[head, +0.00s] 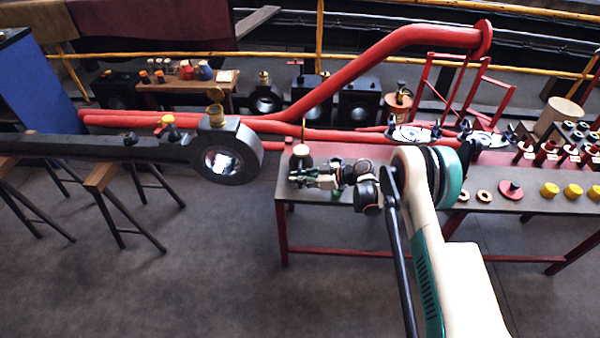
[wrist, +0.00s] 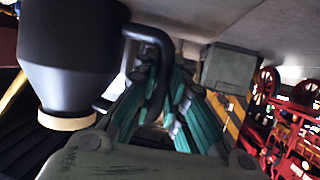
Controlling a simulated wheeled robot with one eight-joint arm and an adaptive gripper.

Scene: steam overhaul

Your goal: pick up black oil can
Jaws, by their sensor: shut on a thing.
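The black oil can (head: 301,162), with a cream-coloured ring at its top, is at the left end of the red-framed bench in the head view. In the wrist view the oil can (wrist: 70,55) fills the upper left and appears upside down, with its curved black handle on the right side. My gripper (head: 312,179) is beside the can, and its teal fingers (wrist: 148,85) are shut on the handle. The can's underside is hidden in the head view, so I cannot tell whether it touches the bench top.
The bench top (head: 420,198) carries rings, a red flanged disc (head: 511,190) and several yellow caps to the right. Red pipes (head: 330,135) run close behind the can. A large dark connecting rod (head: 120,148) lies on wooden trestles at left. Floor in front is clear.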

